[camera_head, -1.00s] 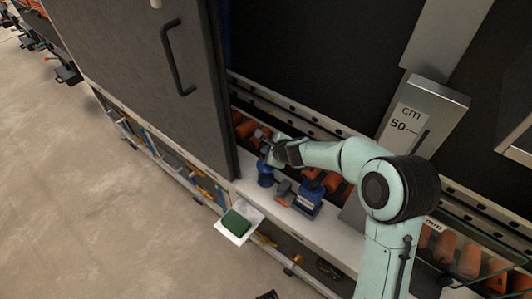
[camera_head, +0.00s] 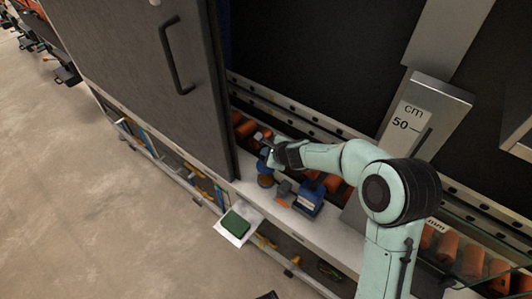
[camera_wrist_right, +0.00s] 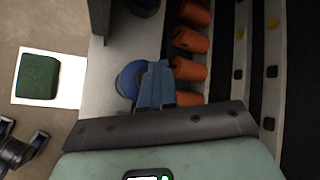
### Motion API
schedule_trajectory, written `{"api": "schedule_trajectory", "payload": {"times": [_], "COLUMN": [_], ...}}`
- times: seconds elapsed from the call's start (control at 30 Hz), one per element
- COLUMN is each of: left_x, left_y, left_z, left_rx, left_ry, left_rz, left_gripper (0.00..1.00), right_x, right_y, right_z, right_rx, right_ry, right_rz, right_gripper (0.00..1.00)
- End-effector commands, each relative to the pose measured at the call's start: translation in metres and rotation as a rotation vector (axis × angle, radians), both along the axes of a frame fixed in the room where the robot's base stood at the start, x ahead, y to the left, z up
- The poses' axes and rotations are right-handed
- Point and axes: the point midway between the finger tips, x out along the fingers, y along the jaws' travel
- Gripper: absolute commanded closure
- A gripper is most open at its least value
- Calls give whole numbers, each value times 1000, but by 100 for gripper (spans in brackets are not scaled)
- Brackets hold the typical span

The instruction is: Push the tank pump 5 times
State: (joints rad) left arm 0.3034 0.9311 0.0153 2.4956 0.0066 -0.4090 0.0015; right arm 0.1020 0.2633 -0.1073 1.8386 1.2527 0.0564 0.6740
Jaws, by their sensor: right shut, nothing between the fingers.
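The tank pump, which I take to be the blue round piece (camera_head: 264,168), stands on the white ledge by the cabinet door. It also shows in the right wrist view (camera_wrist_right: 128,80), partly covered by my fingers. My right gripper (camera_head: 267,148) is shut and empty, with its fingertips over the pump. In the right wrist view its fingers (camera_wrist_right: 155,84) overlap the pump's right side; whether they touch it I cannot tell. What seems to be my left gripper (camera_wrist_right: 22,138) shows at the lower left of that view, fingers apart and away from the pump.
A blue box-like object (camera_head: 308,198) and a small grey and orange item (camera_head: 285,191) stand on the ledge beside the pump. A green block on a white plate (camera_head: 232,230) sits in front. Orange cylinders (camera_wrist_right: 190,68) line the back. The dark door (camera_head: 140,75) stands left.

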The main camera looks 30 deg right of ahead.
Motion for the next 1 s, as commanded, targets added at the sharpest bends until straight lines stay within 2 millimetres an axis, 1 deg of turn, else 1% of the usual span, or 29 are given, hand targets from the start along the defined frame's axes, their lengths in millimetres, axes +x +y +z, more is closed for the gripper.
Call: {"api": "schedule_trajectory", "payload": {"times": [0.03, 0.47, 0.67, 1.0], "left_x": [-1, -1, -1, 2], "left_y": [1, 2, 2, 1], "left_z": [-9, -10, -3, 19], "left_rx": [6, 8, 9, 7], "left_ry": [5, 6, 5, 0], "left_rz": [4, 8, 9, 8], "left_gripper": [57, 57, 57, 57], "right_x": [-1, -1, -1, -1], "right_y": [0, 0, 0, 0], "right_z": [-5, -7, 1, 23], "right_rx": [1, 0, 0, 0], "right_ry": [5, 6, 6, 4], "right_rz": [0, -1, -1, -1], "right_gripper": [100, 100, 100, 100]}}
